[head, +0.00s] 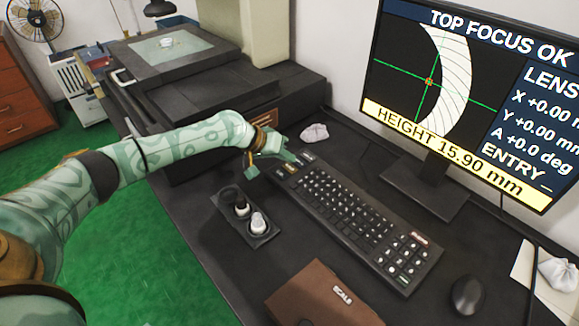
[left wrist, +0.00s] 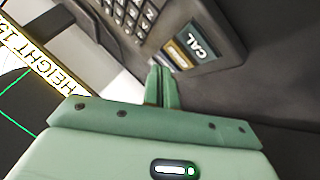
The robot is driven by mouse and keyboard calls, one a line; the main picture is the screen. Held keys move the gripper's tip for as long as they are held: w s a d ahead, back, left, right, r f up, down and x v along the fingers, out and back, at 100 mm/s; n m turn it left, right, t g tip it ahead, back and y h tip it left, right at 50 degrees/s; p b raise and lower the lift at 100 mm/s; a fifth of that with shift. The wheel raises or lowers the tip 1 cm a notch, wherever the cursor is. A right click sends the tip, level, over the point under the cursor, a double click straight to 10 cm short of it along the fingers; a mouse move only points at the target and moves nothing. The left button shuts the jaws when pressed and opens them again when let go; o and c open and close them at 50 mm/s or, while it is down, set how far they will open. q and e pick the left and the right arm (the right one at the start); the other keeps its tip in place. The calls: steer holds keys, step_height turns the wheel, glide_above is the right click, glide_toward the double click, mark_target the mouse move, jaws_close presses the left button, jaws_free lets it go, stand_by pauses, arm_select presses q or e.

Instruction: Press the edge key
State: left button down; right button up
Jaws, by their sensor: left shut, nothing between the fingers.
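The black keyboard (head: 345,205) lies on the dark desk, running from the middle toward the lower right. A short row of larger keys is at its far left end. In the left wrist view this row shows a dark key marked CAL (left wrist: 203,38), a tan key (left wrist: 180,54) beside it and a pale key partly behind my fingers. I cannot read an edge label on any key. My left gripper (head: 288,157) is shut and empty, its fingertips at this row; in the left wrist view the fingertips (left wrist: 160,70) overlap the pale key. I cannot tell whether they touch. My right gripper is not in view.
A monitor (head: 460,85) behind the keyboard reads TOP FOCUS OK and HEIGHT 15.90 mm.

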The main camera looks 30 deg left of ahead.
mark_target(286, 169)
arm_select(q)
steer(key=shift+r+p, duration=1.45)
steer(key=shift+r, duration=0.9)
steer(key=shift+f, duration=0.1)
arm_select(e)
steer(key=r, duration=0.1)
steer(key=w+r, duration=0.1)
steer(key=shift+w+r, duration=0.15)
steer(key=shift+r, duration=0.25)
